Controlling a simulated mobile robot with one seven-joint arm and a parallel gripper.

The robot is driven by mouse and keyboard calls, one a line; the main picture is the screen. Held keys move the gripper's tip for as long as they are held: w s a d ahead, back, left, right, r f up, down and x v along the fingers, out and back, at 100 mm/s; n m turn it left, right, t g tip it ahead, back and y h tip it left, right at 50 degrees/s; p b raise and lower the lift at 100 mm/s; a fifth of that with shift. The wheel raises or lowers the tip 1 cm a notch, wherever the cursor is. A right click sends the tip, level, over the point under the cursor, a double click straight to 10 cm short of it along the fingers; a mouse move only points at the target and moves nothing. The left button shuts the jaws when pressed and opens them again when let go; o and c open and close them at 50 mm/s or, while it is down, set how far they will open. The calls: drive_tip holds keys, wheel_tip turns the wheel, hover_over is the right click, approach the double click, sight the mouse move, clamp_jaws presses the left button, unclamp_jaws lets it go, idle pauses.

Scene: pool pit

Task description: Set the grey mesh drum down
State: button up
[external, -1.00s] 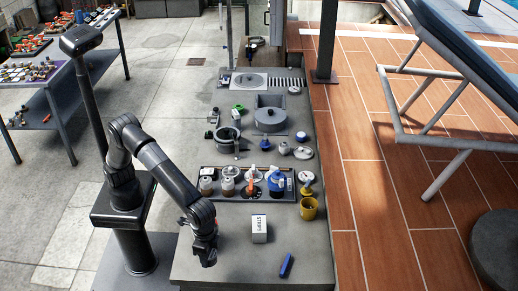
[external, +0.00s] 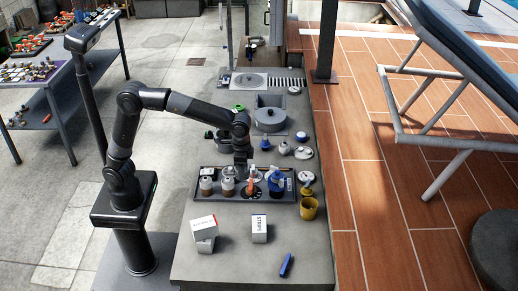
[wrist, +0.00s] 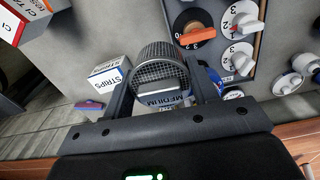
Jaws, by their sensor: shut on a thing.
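The grey mesh drum (wrist: 160,68) is between the two fingers of my gripper (wrist: 163,88) in the wrist view. The gripper is shut on it. A label reading MEDIUM shows in front of the drum's near side. In the external view my gripper (external: 242,165) points down at the dark tray (external: 212,193), near its far edge. I cannot make out the drum there, and the arm hides part of that area. I cannot tell whether the drum touches anything below it.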

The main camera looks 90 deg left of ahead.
drive_tip(key=s+a+r, duration=0.1)
drive_tip(key=a, duration=0.5)
drive_tip(key=shift+a, duration=0.4)
idle(0.3)
drive_tip(key=w+a+f, duration=0.1)
drive_tip(key=a+f, duration=0.3)
drive_tip(key=a, duration=0.3)
drive_tip(key=w+a+f, duration=0.1)
drive_tip(key=a+f, duration=0.4)
drive_tip(key=a, duration=0.2)
drive_tip(key=w+a+f, duration=0.1)
drive_tip(key=a+f, duration=0.3)
drive_tip(key=a, duration=0.3)
drive_tip(key=shift+a+f, duration=0.25)
drive_tip(key=shift+a, duration=0.1)
drive_tip(key=shift+a+f, duration=0.2)
drive_tip(key=shift+f, duration=1.9)
drive_tip(key=shift+f, duration=0.1)
drive_tip(key=o, duration=1)
drive_tip(key=shift+c, duration=0.2)
